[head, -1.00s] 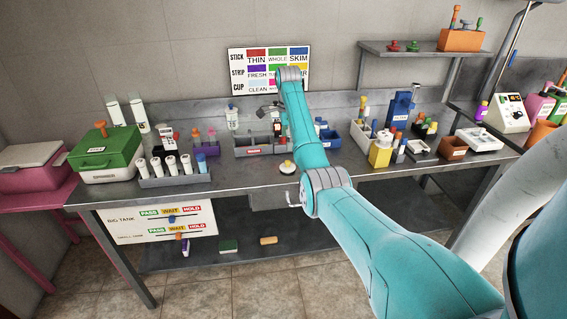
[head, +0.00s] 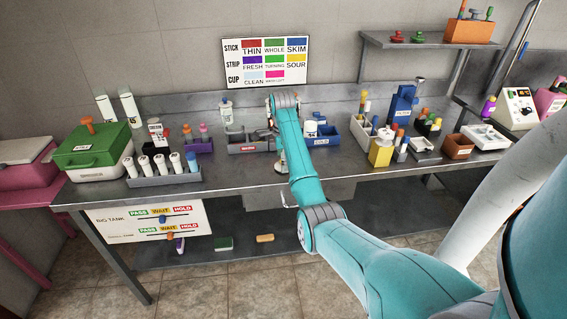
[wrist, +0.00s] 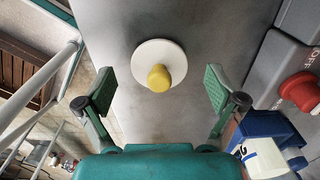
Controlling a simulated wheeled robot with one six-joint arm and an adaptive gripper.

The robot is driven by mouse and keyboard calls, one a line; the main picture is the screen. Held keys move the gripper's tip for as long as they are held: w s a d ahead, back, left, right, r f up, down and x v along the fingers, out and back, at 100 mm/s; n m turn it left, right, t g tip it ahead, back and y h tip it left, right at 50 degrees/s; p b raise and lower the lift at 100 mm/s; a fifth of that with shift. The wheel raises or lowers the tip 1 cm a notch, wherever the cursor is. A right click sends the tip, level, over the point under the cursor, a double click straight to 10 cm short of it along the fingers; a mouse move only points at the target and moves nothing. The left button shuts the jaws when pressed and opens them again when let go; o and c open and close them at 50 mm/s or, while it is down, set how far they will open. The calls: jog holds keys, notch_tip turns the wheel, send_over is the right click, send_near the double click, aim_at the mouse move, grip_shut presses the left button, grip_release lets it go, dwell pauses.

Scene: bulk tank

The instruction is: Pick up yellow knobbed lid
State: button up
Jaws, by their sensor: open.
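The yellow knobbed lid (wrist: 145,55) is a white disc with a yellow knob. In the wrist view it lies on the grey metal bench top, at upper middle. My gripper (wrist: 157,95) is open, with a green-padded finger on each side of the picture. The knob sits centrally between the fingers' lines, slightly beyond their tips, and nothing is held. In the head view my teal arm reaches over the bench and mostly hides my gripper and the lid.
In the head view a grey bin (head: 245,143) and a blue bin (head: 320,139) stand near my arm. A vial rack (head: 165,179) is left.

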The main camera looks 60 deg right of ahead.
jog(key=shift+f, duration=0.4)
jog(key=c, duration=1)
jog(key=shift+c, duration=0.2)
jog(key=shift+r, duration=0.15)
